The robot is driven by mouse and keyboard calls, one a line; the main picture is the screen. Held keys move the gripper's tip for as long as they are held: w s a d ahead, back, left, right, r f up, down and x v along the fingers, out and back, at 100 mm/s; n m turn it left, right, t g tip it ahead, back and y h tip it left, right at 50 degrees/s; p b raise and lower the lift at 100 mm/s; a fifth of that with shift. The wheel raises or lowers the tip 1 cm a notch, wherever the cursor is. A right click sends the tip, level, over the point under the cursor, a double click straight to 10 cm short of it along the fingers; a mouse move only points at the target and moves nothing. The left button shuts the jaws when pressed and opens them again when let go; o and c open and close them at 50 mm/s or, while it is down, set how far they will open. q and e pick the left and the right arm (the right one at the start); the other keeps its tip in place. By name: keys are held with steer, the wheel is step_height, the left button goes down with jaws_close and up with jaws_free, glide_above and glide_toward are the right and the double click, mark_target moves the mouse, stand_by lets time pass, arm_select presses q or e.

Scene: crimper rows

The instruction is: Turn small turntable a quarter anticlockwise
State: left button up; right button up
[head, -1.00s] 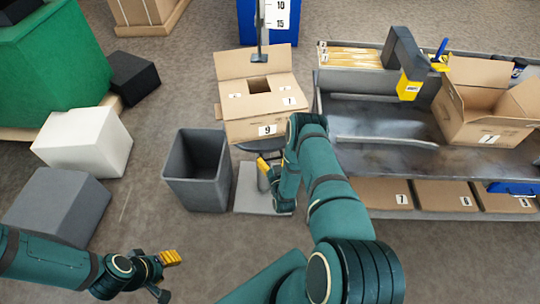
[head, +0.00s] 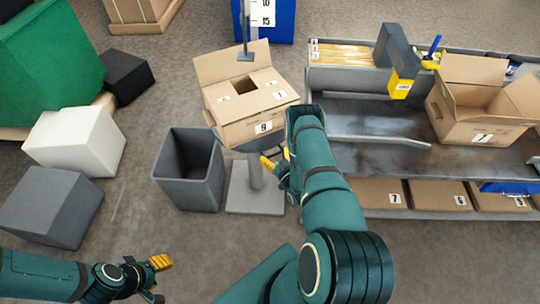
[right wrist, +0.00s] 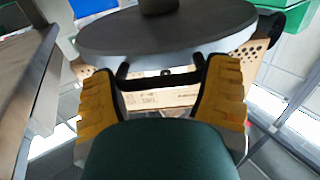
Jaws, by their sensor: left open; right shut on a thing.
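The small turntable (head: 256,147) stands on a grey pedestal, its round top mostly hidden under an open carton (head: 250,108) with a 9 label. In the right wrist view its round disc (right wrist: 160,45) with a grey rim shows close above the fingers. A thin black handle (right wrist: 160,82) on it lies between the yellow fingers. My right gripper (head: 277,160) is at the turntable's near right side, shut on that handle; my forearm partly hides it in the head view. My left gripper (head: 158,278) is open and empty at the lower left, away from the turntable.
A grey bin (head: 190,180) stands close left of the pedestal. A metal bench (head: 400,135) with an open carton (head: 480,110) stands to the right, close to my right arm. White (head: 75,140) and grey (head: 50,205) blocks lie at left. Floor below the bin is clear.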

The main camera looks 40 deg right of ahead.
steer(key=shift+w+d, duration=0.1)
steer(key=shift+w, duration=0.05)
steer(key=o, duration=1.1)
steer(key=shift+o, duration=0.2)
steer(key=v, duration=1.2)
